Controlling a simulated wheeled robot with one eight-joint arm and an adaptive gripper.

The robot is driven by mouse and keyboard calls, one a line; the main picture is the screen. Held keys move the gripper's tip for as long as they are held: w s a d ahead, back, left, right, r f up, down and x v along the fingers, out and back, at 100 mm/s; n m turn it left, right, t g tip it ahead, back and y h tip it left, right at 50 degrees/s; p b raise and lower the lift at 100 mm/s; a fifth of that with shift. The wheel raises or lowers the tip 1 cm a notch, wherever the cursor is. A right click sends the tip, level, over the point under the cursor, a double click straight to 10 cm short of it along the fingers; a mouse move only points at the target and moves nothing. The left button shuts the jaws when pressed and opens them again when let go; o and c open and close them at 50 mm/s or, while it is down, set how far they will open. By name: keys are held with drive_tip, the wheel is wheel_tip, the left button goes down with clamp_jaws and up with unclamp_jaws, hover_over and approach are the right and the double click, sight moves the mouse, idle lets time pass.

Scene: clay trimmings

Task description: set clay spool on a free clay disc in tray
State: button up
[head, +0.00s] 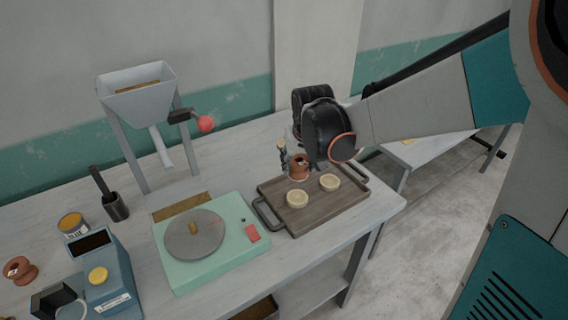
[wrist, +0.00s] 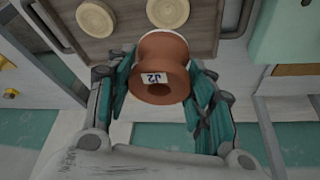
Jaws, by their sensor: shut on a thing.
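A terracotta clay spool (wrist: 163,55) with a white label is held between the two fingers of my gripper (wrist: 160,80) in the wrist view. The head view shows the spool (head: 299,168) and my gripper (head: 297,160) over the back part of the brown wooden tray (head: 283,222). I cannot tell whether the spool touches the tray. Two pale clay discs lie in the tray with nothing on them: a front left disc (head: 297,199) and a right disc (head: 329,182). Both discs also show at the top of the wrist view (wrist: 95,18). The tray's back part is partly hidden.
A green scale-like device (head: 180,265) with a round grey plate stands left of the tray. Another terracotta spool (head: 19,270) and a blue machine (head: 104,275) are at the far left. A grey hopper (head: 140,95) stands behind. The tray has raised dark handles.

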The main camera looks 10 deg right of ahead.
wheel_tip(320, 180, down, 9)
drive_tip(key=b, duration=0.2)
drive_tip(key=shift+b, duration=0.3)
drive_tip(key=shift+f, duration=0.15)
drive_tip(key=o, duration=1.2)
